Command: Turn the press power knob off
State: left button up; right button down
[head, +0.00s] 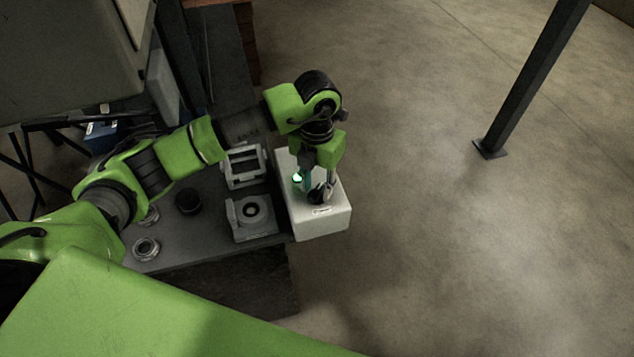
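The press power box (322,222) is a white case at the right end of the dark bench, with a lit green lamp (297,178) on its top. A dark knob (316,196) sits on the top face near a small label, partly covered by my gripper. My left gripper (320,190) points down at the knob, its fingertips close around or beside it. I cannot tell whether the fingers touch the knob or how far they are closed. My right gripper is not in view.
Left of the box, a grey block with a round bore (251,211) and a grey frame (244,166) stand on the bench (205,235). A dark cup (188,201) and metal rings (146,248) lie farther left. Open floor and a dark post (530,80) are to the right.

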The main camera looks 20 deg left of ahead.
pick_arm(q)
jog(key=shift+f, duration=0.25)
grip_shut()
